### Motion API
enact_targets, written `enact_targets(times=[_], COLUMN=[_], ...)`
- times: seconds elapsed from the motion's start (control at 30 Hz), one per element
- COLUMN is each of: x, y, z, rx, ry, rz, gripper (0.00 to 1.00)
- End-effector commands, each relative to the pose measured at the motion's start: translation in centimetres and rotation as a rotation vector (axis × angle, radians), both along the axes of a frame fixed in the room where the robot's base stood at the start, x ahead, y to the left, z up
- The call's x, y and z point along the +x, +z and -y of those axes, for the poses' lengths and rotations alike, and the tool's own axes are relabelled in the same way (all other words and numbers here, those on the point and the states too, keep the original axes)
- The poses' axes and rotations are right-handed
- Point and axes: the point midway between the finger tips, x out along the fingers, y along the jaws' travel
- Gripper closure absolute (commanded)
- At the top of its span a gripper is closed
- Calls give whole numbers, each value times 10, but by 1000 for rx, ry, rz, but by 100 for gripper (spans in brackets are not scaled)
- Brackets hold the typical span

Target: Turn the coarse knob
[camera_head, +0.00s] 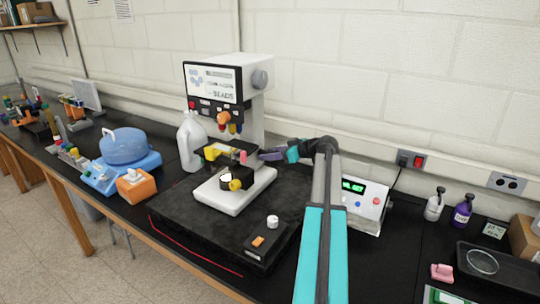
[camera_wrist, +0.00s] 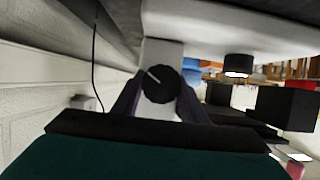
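A round black knob (camera_wrist: 158,84) with a white pointer line shows in the wrist view, on the end of a pale block. It looks like the coarse knob. My gripper (camera_wrist: 160,92) is open, with one dark finger on each side of the knob. I cannot tell whether the fingers touch it. In the head view my gripper (camera_head: 266,155) reaches in from the right beside the microscope (camera_head: 255,105). I cannot make out the black knob in that view.
The microscope stands on a black slab (camera_head: 180,222) with a small control box (camera_head: 268,240) at its front. A white jug (camera_head: 190,142) stands to its left. A device with a green display (camera_head: 362,200) is close right of my arm. The wall is behind.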

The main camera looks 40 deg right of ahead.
Motion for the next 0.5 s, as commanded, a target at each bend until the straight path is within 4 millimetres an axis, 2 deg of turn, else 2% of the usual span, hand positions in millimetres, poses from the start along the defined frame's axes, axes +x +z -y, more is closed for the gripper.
enact_targets(times=[0.27,0.5], x=[1,2], y=[0,-2], z=[-1,0], rx=[20,111], ry=[1,3], rz=[-5,-26], gripper=[83,83])
